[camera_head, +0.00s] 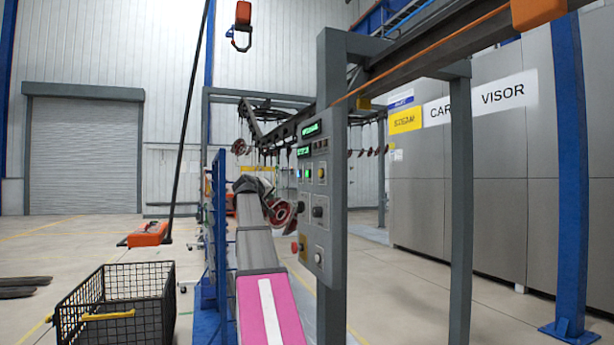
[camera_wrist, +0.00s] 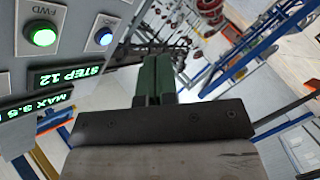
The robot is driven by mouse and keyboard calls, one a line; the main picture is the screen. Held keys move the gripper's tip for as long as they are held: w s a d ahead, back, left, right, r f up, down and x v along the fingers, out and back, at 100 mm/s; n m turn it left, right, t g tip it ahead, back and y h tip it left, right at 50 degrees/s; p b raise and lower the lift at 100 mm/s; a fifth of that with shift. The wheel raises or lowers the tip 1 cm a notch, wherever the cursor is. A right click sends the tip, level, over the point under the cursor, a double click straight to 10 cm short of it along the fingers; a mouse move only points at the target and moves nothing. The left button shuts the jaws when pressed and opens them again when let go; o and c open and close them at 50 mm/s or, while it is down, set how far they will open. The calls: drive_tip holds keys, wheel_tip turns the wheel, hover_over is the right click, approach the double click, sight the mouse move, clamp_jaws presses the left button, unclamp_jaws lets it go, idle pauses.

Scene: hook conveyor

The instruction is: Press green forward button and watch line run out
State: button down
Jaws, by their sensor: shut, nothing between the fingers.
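The grey control panel (camera_head: 318,205) is mounted on a post right of centre in the head view. Its green button (camera_head: 307,173) is small there. In the wrist view the green button (camera_wrist: 42,37), labelled FWD, glows at the upper left. A blue-lit button (camera_wrist: 103,37) sits to its right, and green displays (camera_wrist: 66,76) show STEP 12 and a MAX value. My gripper (camera_wrist: 157,65) is shut and empty, its fingertips to the right of both buttons and apart from them. In the head view my arm hides its fingers.
The overhead conveyor rail (camera_head: 430,45) passes above the panel, with hooks and red disc parts (camera_head: 280,213) hanging beyond. A black wire basket (camera_head: 117,305) stands at lower left. A blue post (camera_head: 570,170) and grey cabinets (camera_head: 480,170) stand right. Floor at left is mostly open.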

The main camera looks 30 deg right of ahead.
sight(308, 174)
wheel_tip(308, 174, up, 9)
drive_tip(key=s+d+h, duration=0.1)
drive_tip(key=s+d, duration=0.1)
drive_tip(key=shift+d+f+h, duration=0.15)
drive_tip(key=shift+d+h, duration=0.05)
drive_tip(key=shift+h, duration=0.1)
drive_tip(key=shift+d, duration=0.1)
drive_tip(key=s+d, duration=0.2)
drive_tip(key=d, duration=0.6)
drive_tip(key=shift+d, duration=0.15)
drive_tip(key=shift+d, duration=0.2)
idle(1.7)
drive_tip(key=shift+d, duration=0.2)
